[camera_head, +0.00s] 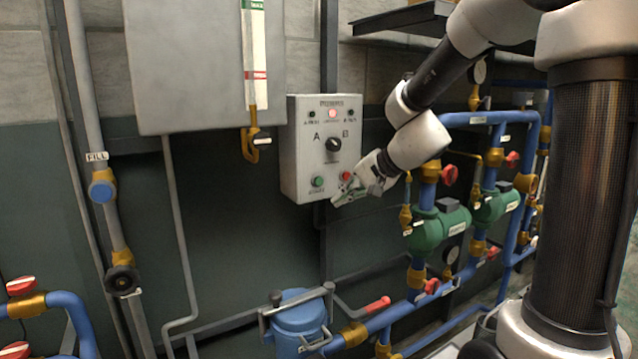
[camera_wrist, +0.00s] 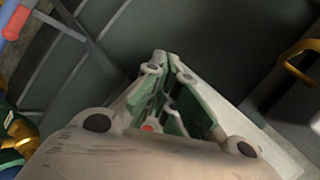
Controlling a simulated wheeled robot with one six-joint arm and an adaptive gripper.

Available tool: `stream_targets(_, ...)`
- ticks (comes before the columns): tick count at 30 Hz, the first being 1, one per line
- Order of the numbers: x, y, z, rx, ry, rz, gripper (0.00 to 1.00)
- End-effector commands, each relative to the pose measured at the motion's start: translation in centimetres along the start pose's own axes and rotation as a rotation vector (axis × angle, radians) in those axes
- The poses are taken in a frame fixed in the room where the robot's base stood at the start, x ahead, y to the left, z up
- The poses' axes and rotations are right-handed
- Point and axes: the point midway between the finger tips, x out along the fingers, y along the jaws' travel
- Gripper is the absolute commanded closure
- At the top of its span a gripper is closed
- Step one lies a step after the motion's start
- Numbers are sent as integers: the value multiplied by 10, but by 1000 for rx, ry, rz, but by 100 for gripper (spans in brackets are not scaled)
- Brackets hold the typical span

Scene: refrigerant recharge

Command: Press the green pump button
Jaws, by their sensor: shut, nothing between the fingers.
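The control box (camera_head: 297,150) is a light grey panel on the wall. Its green pump button (camera_head: 318,182) is at the lower left of the face and is fully visible in the head view. A red button (camera_head: 346,175) sits to its right, close by my gripper. My gripper (camera_head: 336,202) is shut and empty, just below and to the right of the green button; I cannot tell its exact distance from the panel. In the wrist view, my gripper's fingertips (camera_wrist: 166,62) meet against a dark background. A small red spot (camera_wrist: 148,127) shows between the finger links. I cannot make out the green button there.
The box also carries a black A/B selector knob (camera_head: 333,145) and a lit red lamp (camera_head: 332,114). A level gauge (camera_head: 255,60) with a brass valve (camera_head: 250,145) is to the left. Blue pipes with green pumps (camera_head: 440,228) stand to the right. A blue canister (camera_head: 298,318) is below.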

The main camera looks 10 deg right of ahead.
Motion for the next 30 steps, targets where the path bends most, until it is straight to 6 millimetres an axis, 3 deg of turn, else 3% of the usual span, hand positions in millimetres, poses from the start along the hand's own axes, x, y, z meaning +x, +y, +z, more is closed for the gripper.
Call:
stream_targets(18,52,-37,-38,-1,-1,1,100)
stream_targets(30,59,-43,-42,0,-1,0,100)
